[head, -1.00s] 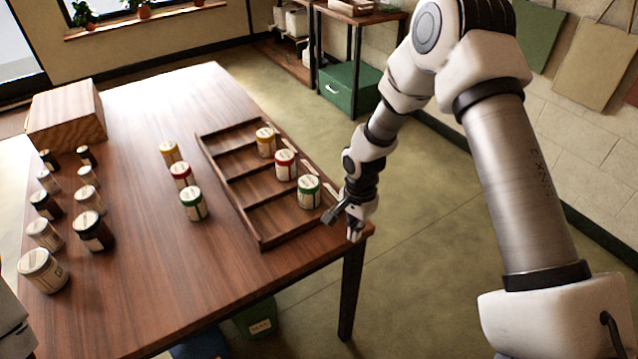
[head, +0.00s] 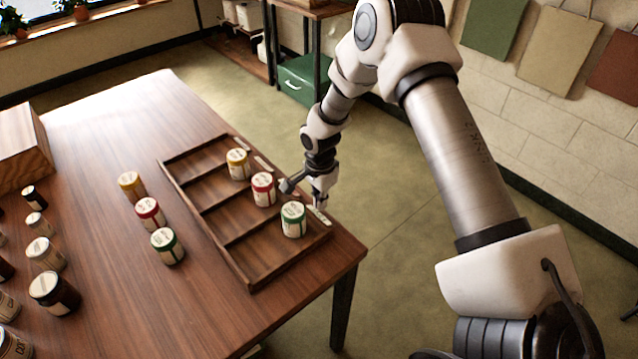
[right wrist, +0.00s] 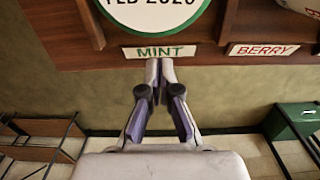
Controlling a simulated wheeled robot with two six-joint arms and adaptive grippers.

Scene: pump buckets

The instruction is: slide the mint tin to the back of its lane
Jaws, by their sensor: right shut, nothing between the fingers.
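The mint tin (head: 293,219) is a white jar with a green lid. It stands upright in the nearest lane of the brown wooden tray (head: 252,282), at the lane's labelled right end. The right wrist view shows its lid (right wrist: 150,8) and the MINT label (right wrist: 159,52) on the tray edge. My right gripper (head: 318,203) is shut and empty, close to the labelled edge beside the tin. In the right wrist view its fingertips (right wrist: 160,64) are together at the MINT label. Whether they touch anything is unclear. My left gripper is out of view.
A red-lidded tin (head: 263,189) and a yellow-lidded tin (head: 237,164) stand in neighbouring lanes. The BERRY label (right wrist: 262,50) is beside MINT. Another green-lidded tin (head: 167,246) stands outside the tray on the table (head: 110,130). The mint lane is bare left of its tin.

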